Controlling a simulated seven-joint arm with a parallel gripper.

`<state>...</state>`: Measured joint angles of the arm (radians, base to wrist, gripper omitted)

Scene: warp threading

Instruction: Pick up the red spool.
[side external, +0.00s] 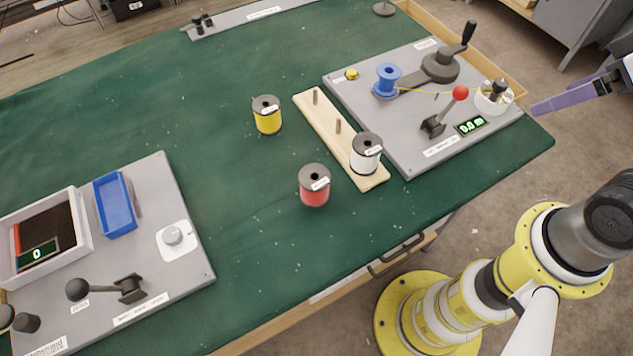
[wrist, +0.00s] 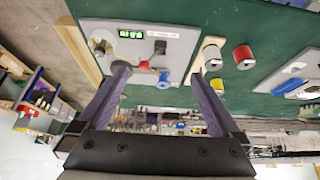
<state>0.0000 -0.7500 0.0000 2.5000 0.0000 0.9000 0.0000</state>
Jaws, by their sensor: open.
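The red spool (side external: 314,187) stands upright on the green table, left of the wooden peg board's near end. It has a grey top with a dark hole and a white label. It also shows in the wrist view (wrist: 243,58), right of the fingers. My gripper (wrist: 158,74) has two purple fingers spread wide with nothing between them. In the side view, my gripper (side external: 540,107) enters at the right edge, beyond the right-hand grey panel and far from the red spool. Part of it is cut off by the frame.
A white spool (side external: 365,156) stands on the peg board (side external: 330,130), close to the red spool's right. A yellow spool (side external: 267,117) stands behind. A grey panel (side external: 400,140) with a blue spool and crank is right; another panel (side external: 190,205) with a blue tray is left.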

